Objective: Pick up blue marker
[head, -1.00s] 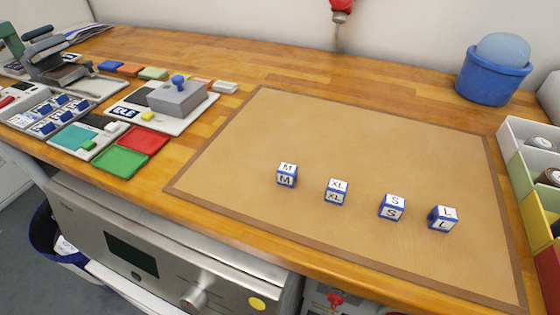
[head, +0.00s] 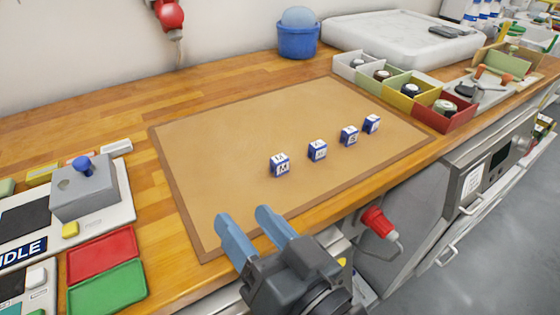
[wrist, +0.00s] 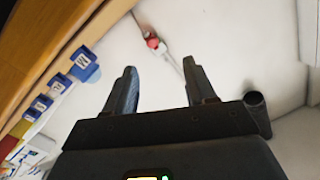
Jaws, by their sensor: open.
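Several blue cubes with white lettered faces stand in a row on the tan mat (head: 230,120). The nearest is the M cube (head: 280,165), followed by a second cube (head: 317,151), a third (head: 349,136) and the farthest (head: 371,124). No pen-like blue marker shows. My gripper (head: 243,216) is open and empty over the mat's front edge, nearer the camera than the M cube and apart from it. In the wrist view my gripper (wrist: 160,70) has nothing between its fingers, and the M cube (wrist: 85,63) shows at left.
A blue tub (head: 297,40) stands behind the mat. Coloured bins (head: 405,100) and a white lidded box (head: 400,38) are at the right. Red (head: 103,252) and green (head: 108,288) pads and a grey block (head: 85,190) are at the left. A red hanging tool (head: 170,14) is above.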

